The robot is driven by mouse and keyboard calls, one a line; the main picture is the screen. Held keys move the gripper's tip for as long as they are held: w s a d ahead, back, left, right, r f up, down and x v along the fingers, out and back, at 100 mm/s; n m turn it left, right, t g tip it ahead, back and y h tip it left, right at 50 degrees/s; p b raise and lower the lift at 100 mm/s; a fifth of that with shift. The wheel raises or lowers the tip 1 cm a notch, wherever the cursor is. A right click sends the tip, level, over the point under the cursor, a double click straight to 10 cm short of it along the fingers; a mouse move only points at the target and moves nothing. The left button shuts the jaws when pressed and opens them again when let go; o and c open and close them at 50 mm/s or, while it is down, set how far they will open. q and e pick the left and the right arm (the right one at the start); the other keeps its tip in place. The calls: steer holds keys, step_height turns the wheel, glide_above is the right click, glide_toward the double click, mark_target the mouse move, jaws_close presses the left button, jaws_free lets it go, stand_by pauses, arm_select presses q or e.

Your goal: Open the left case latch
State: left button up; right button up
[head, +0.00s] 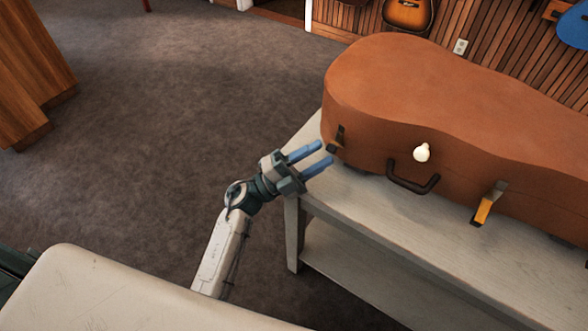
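A brown instrument case (440,105) lies closed on a pale wooden bench (350,205). The left case latch (336,140) is a small dark piece on the case's front face near its left end. It is small, and I cannot tell its exact position. My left gripper (325,153) is open, its two blue fingers parallel with a gap between them and nothing held. Its fingertips are just left of and slightly below the left latch in the picture; I cannot tell whether they touch. My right gripper is not in view.
The case front also has a dark handle (412,184), a round white knob (422,152) and a right latch (488,203) with a yellow-orange lever. Brown wooden furniture (30,70) stands at the far left. The carpet (160,110) between is clear.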

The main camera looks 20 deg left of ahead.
arm_select(q)
steer(key=b+v, duration=0.2)
steer(key=v, duration=0.7)
steer(key=shift+b, duration=0.3)
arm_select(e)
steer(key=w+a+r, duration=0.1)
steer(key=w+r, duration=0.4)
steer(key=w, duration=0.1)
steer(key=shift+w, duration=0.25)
